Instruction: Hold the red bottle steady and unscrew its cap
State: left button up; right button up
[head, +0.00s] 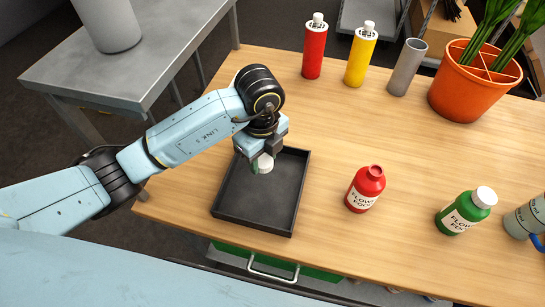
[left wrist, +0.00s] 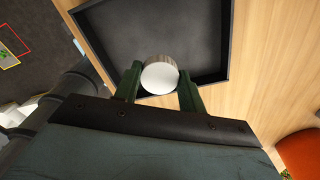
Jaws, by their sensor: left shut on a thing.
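The red bottle (head: 366,189) stands upright on the wooden table, with no cap on its neck and a "FLOWER FOOD" label on its front. My left gripper (head: 262,158) is over the black tray (head: 294,212), well to the left of the bottle. It is shut on a white cap (head: 263,163), which also shows between the two fingers in the left wrist view (left wrist: 160,76). The tray also fills the top of the left wrist view (left wrist: 222,40). My right gripper is not in view, and nothing holds the red bottle.
A green bottle (head: 466,211) with a white cap stands right of the red one, with a grey mug (head: 527,218) at the right edge. Red (head: 314,50) and yellow (head: 360,57) bottles, a grey cylinder (head: 407,67) and an orange pot (head: 470,92) stand behind.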

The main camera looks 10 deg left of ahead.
pick_arm(q)
jog(key=shift+w+f, duration=0.2)
jog(key=shift+w, duration=0.1)
send_over(265, 185)
notch_tip(265, 185, down, 5)
jog(key=shift+s+f+b, duration=0.15)
jog(key=shift+b, duration=0.2)
jog(key=shift+f+b, duration=0.3)
jog(key=shift+f, duration=1.8)
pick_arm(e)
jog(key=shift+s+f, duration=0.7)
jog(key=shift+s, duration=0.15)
pick_arm(q)
jog(key=shift+f, duration=0.15)
jog(key=o, duration=1.1)
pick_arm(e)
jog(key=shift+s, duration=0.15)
